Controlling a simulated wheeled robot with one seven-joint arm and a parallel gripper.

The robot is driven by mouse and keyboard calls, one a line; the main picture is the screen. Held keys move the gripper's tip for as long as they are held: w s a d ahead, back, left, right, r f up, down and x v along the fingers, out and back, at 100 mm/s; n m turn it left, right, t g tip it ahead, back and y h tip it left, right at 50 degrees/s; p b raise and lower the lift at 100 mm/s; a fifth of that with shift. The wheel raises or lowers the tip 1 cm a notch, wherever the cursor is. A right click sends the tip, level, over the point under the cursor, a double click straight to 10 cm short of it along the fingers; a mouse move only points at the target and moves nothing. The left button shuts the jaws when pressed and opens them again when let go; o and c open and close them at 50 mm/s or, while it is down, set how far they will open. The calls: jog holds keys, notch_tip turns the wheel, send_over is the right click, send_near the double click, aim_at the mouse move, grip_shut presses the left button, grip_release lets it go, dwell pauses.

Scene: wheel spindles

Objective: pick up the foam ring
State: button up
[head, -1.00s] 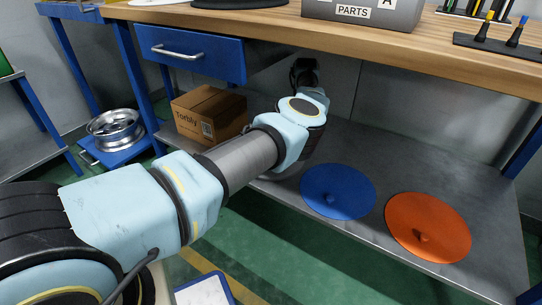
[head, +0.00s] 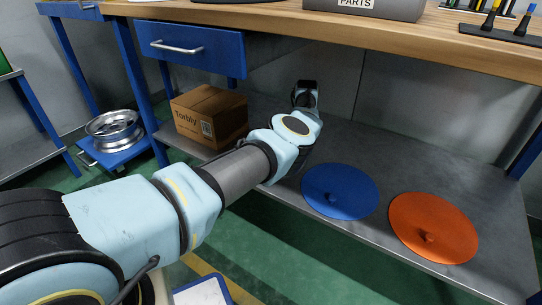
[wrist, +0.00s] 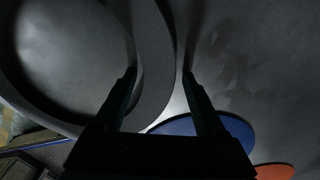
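A dark grey foam ring (wrist: 160,50) fills the upper left of the wrist view, very close, with part of it cut off by the frame. My gripper (wrist: 160,72) is open in the wrist view. One side of the ring's band shows between its two fingers, nearer the left finger; I cannot tell whether they touch. In the head view my arm reaches over the lower shelf, and its wrist hides the ring and the fingers.
The grey lower shelf (head: 430,155) holds a blue disc (head: 341,191), an orange disc (head: 433,228) and a cardboard box (head: 209,117). A wooden bench top (head: 430,40) and blue drawer (head: 192,48) lie above.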

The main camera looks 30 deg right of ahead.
grip_shut()
dwell(0.3)
